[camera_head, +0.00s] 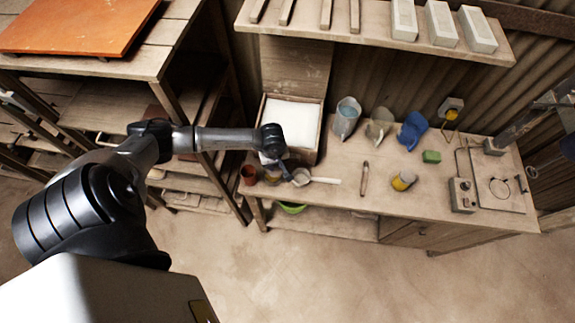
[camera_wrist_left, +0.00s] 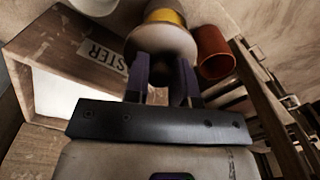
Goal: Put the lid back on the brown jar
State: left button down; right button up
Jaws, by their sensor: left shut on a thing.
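My left gripper (camera_wrist_left: 162,82) is shut on a pale, round, beige lid (camera_wrist_left: 168,43), its fingers at the lid's near side. The jar (camera_wrist_left: 166,17), with a yellow-brown band, shows just beyond the lid, which hides much of it; I cannot tell if the lid touches it. In the head view my left gripper (camera_head: 284,167) is over the front left of the bench, and the small jar (camera_head: 271,178) is partly hidden beneath it. My right gripper is not in view.
A reddish-brown cup (camera_head: 249,175) stands close left of the jar, also in the wrist view (camera_wrist_left: 214,52). A white scoop (camera_head: 302,177) lies close right. The plaster box (camera_head: 320,146) is behind. A yellow-banded cup (camera_head: 404,181) stands farther right. Bench front edge is near.

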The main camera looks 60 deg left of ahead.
pick_arm(q)
jog(key=shift+s+a+f+n, duration=0.2)
jog(key=shift+s+a+n, duration=0.1)
jog(key=shift+a, duration=0.3)
jog(key=shift+a+f, duration=0.2)
jog(key=shift+f+b, duration=1.25)
jog(key=shift+f, duration=0.65)
notch_tip(320, 180, down, 2)
jog(key=shift+f+b, duration=0.1)
jog(key=shift+b, duration=0.95)
jog(key=shift+b, duration=0.4)
jog(key=shift+f+b, duration=0.2)
jog(key=shift+b, duration=0.15)
